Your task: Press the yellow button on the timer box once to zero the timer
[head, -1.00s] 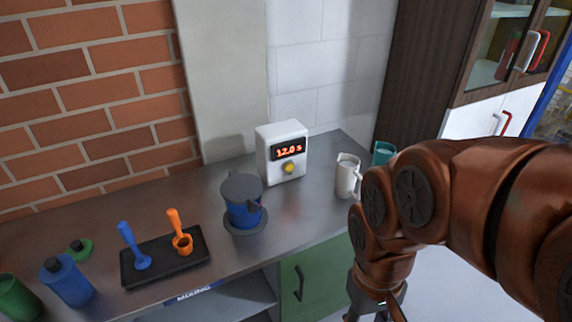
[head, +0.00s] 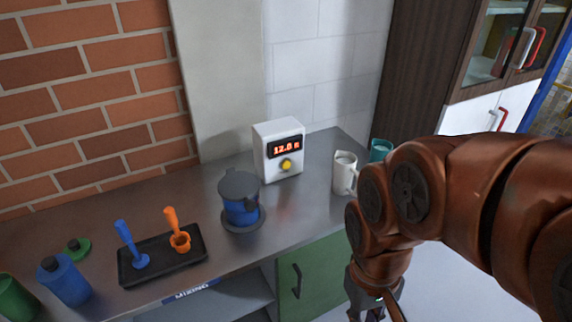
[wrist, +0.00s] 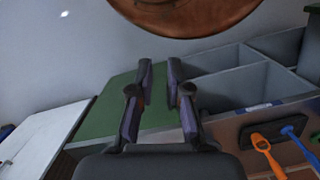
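The timer box (head: 270,165) is white and stands upright at the back of the counter, against the wall. Its dark display glows with red digits that look like 12.0. The round yellow button (head: 286,165) sits on its front below the display, with nothing touching it. My gripper (head: 372,311) hangs low at the bottom of the head view, in front of the counter and well away from the box. In the wrist view my gripper (wrist: 160,68) has its two fingers apart with nothing between them. The box is not in the wrist view.
A black tray (head: 190,257) holds blue and orange tools. A green cabinet door (head: 322,270) is below the counter.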

